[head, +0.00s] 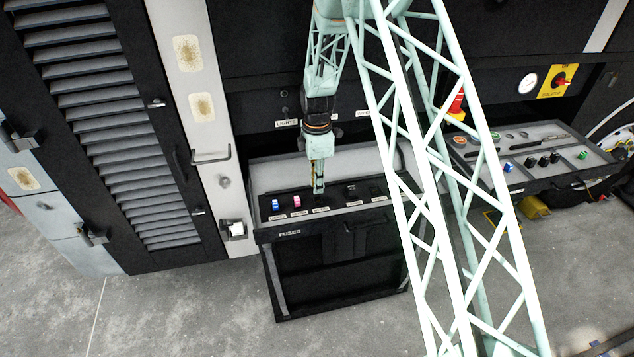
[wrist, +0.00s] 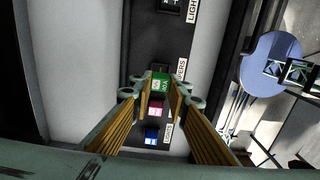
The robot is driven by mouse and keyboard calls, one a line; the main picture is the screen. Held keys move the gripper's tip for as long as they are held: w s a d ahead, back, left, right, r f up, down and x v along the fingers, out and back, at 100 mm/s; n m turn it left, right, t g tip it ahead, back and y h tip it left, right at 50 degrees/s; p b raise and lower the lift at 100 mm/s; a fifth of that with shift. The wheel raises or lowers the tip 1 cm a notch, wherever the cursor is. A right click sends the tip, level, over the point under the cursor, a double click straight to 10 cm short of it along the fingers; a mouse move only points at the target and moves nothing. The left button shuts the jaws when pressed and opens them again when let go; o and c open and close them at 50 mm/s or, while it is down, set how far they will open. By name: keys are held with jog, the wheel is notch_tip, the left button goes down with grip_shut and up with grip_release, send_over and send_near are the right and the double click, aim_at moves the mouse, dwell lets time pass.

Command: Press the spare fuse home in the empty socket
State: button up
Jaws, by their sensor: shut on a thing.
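My gripper (head: 318,189) points down over the fuse panel (head: 325,212), at the third position from the left. In the wrist view, my gripper (wrist: 159,88) is shut on a green fuse (wrist: 160,82), held between its two fingertips. The green fuse is in line with a pink fuse (wrist: 155,108) and a blue fuse (wrist: 151,136) in the row. The pink fuse (head: 297,202) and blue fuse (head: 275,204) also show in the head view, left of my gripper. The socket under the green fuse is hidden; I cannot tell how deep it sits.
A dark socket position (head: 351,189) lies to the right in the row. A grey tray (head: 540,135) with several fuses and tools stands further right. A louvred door (head: 90,95) is at the left. A yellow isolator switch (head: 559,81) is on the back wall.

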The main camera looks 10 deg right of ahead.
aim_at(317, 201)
jog(key=shift+f+b, duration=1.3)
jog(key=shift+f, duration=0.95)
jog(key=shift+f, duration=0.1)
jog(key=shift+b, duration=0.7)
dwell(1.4)
jog(key=shift+o, duration=0.2)
jog(key=shift+f+b, duration=0.35)
jog(key=shift+f, duration=0.15)
dwell(1.4)
jog(key=o, duration=0.7)
jog(key=shift+o, duration=0.2)
jog(key=o, duration=0.5)
jog(key=shift+r, duration=0.2)
